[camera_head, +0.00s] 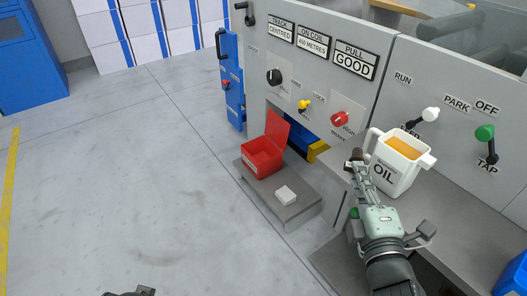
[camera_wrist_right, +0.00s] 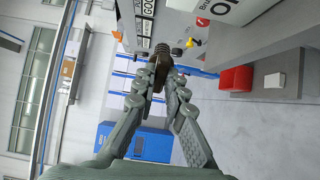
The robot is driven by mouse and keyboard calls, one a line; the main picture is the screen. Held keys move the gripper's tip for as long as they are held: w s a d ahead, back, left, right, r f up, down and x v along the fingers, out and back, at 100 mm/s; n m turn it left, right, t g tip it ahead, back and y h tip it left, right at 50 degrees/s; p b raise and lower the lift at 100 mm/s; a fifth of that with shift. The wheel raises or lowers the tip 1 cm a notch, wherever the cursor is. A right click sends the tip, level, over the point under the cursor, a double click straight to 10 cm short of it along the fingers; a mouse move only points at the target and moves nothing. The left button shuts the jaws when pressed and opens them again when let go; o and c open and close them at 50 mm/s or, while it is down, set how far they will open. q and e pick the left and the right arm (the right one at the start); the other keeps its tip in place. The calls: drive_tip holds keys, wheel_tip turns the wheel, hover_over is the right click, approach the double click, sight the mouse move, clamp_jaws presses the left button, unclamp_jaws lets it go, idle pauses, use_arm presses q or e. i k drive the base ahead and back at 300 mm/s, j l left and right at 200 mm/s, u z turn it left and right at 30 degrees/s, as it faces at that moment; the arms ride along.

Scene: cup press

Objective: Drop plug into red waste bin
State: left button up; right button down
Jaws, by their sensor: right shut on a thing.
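My right gripper (camera_head: 358,166) is shut on the plug (camera_head: 356,155), a small dark brown piece with a ribbed end. The plug also shows between the fingertips in the right wrist view (camera_wrist_right: 160,62). The gripper is above the grey counter, just left of the oil jug. The red waste bin (camera_head: 262,158) stands on a low grey platform, left of and below the gripper, with its red lid raised. It also shows at the right of the right wrist view (camera_wrist_right: 236,79). Only a dark fragment of what looks like my left gripper (camera_head: 133,292) shows at the bottom edge.
The white oil jug (camera_head: 388,184) with amber contents stands on the counter close to the right gripper. A white block (camera_head: 286,195) lies on the platform (camera_head: 299,213) near the bin. A grey panel with knobs and levers rises behind. The floor to the left is clear.

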sight(261, 157)
drive_tip(key=i+j+z, duration=0.1)
drive_tip(key=i+j, duration=0.25)
drive_tip(key=i+j+z, duration=0.15)
drive_tip(key=i+j, duration=0.15)
drive_tip(key=i+j+z, duration=0.1)
drive_tip(key=i+j, duration=0.25)
drive_tip(key=i+j+z, duration=0.1)
drive_tip(key=i+j, duration=0.2)
drive_tip(key=j, duration=0.2)
drive_tip(key=i+j+z, duration=0.1)
drive_tip(key=i+j, duration=0.15)
drive_tip(key=j, duration=0.2)
drive_tip(key=i+j+z, duration=0.15)
drive_tip(key=j, duration=0.35)
drive_tip(key=i+l, duration=0.05)
drive_tip(key=i, duration=0.05)
